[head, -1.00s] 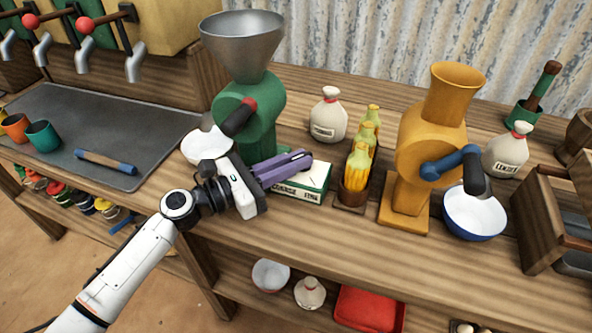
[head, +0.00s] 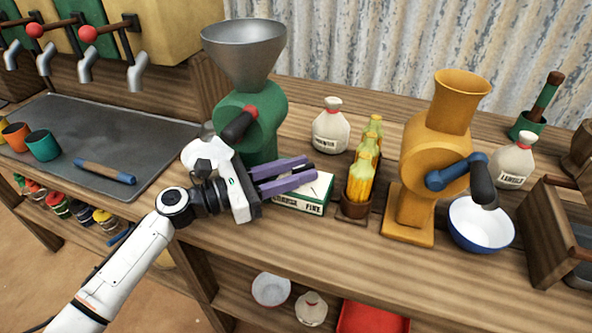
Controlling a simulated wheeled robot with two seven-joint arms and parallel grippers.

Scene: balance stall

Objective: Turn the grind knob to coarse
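A small white-and-green box (head: 318,203) lettered "COARSE" and "FINE" stands on the counter at the foot of the green grinder (head: 268,115). A small dark mark shows on its white top; my fingers cover part of the top, and I cannot make out the grind knob or its setting. My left gripper (head: 311,170) has purple fingers, parted with a gap between them, over the back and left of the box. Nothing shows between the fingers. Whether they touch the box I cannot tell. My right gripper is out of view.
A white sack (head: 330,130) stands behind. A white bowl (head: 200,152) is beside my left wrist.

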